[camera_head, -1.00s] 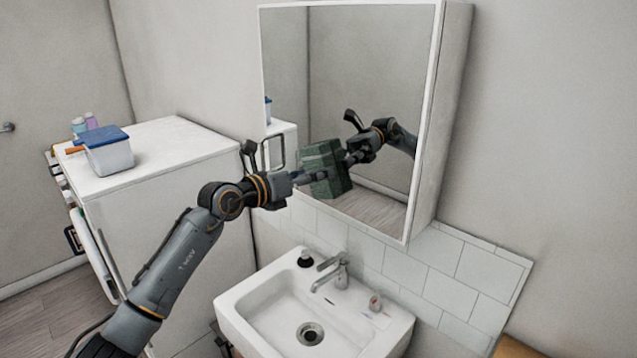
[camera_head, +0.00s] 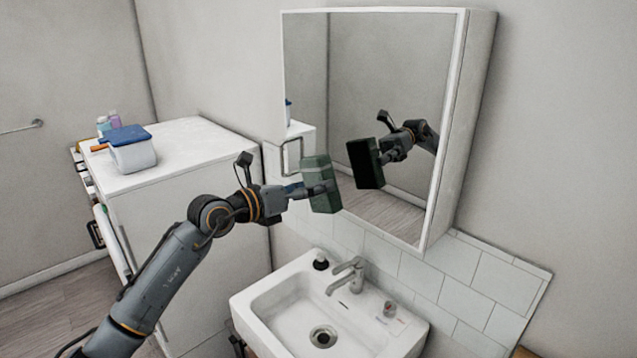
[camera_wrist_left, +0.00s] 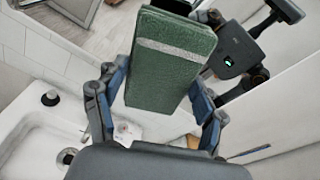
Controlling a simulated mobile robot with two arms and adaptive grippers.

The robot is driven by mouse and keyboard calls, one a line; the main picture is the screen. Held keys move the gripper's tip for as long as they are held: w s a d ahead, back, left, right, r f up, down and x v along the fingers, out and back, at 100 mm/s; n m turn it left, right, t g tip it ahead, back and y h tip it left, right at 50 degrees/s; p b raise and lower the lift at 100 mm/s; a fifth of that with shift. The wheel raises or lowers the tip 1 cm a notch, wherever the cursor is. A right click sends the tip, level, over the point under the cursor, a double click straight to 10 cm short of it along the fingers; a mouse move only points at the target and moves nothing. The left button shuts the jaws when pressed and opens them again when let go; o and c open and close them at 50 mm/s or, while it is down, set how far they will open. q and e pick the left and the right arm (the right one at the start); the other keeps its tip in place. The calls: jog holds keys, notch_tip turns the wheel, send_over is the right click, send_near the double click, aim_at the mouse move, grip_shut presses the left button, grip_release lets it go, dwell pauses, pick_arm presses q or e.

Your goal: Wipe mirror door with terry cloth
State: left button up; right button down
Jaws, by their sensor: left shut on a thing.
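The mirror door (camera_head: 380,75) is the front of the white wall cabinet above the sink. The terry cloth (camera_head: 322,178) is a folded dark green block with a pale stripe, upright in front of the mirror's lower left part. My left gripper (camera_head: 312,190) is shut on the cloth. In the left wrist view the green cloth (camera_wrist_left: 172,60) stands between the two fingers. A gap shows between the cloth and its dark reflection, so it looks apart from the glass. My right gripper is not in view.
A white cabinet (camera_head: 195,140) at left carries a blue-lidded box (camera_head: 133,155) and small bottles. Tiles line the wall under the mirror cabinet.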

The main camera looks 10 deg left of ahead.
pick_arm(q)
jog(key=shift+s+a, duration=0.1)
jog(key=shift+s, duration=0.05)
jog(key=v, duration=0.3)
jog(key=shift+f, duration=0.1)
dwell(0.4)
